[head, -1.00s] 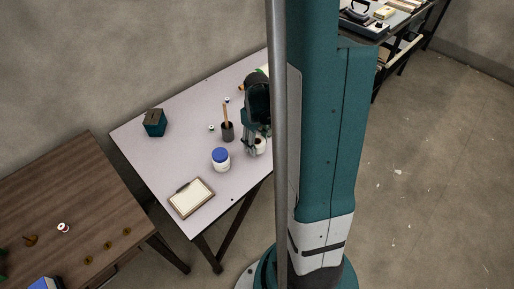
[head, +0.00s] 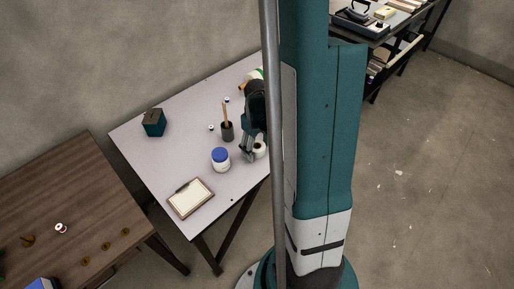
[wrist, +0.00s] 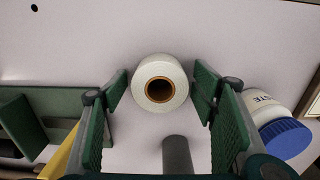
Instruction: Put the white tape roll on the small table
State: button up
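The white tape roll (head: 260,150) stands on the light-topped table (head: 180,110), partly hidden by my gripper in the head view. In the wrist view the roll (wrist: 160,87) shows its brown core facing the camera. My gripper (wrist: 160,92) is open, with one green-padded finger on each side of the roll. A small gap shows on the left; on the right the finger is very close, and I cannot tell whether it touches. In the head view my gripper (head: 247,154) is low over the table. A lower brown wooden table (head: 70,205) stands at the left.
A blue-lidded white jar (head: 221,160) is left of my gripper, close to the right finger in the wrist view (wrist: 285,137). A dark cup with a brush (head: 227,131) stands behind. A spool (head: 61,228) is on the brown table.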

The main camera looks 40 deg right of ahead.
jog(key=shift+r, duration=0.15)
notch_tip(320, 180, up, 12)
jog(key=p, duration=0.3)
dwell(0.9)
jog(key=shift+r, duration=0.1)
dwell(0.6)
jog(key=s+a+r+t, duration=0.2)
jog(key=a+r+t, duration=0.1)
jog(key=a+r, duration=0.7)
jog(key=s+a+r+t, duration=0.2)
jog(key=a+r+t, duration=0.2)
jog(key=a+r, duration=0.7)
jog(key=a, duration=0.7)
jog(key=shift+a+r, duration=0.2)
jog(key=shift+a, duration=0.05)
jog(key=shift+s, duration=0.1)
dwell(0.6)
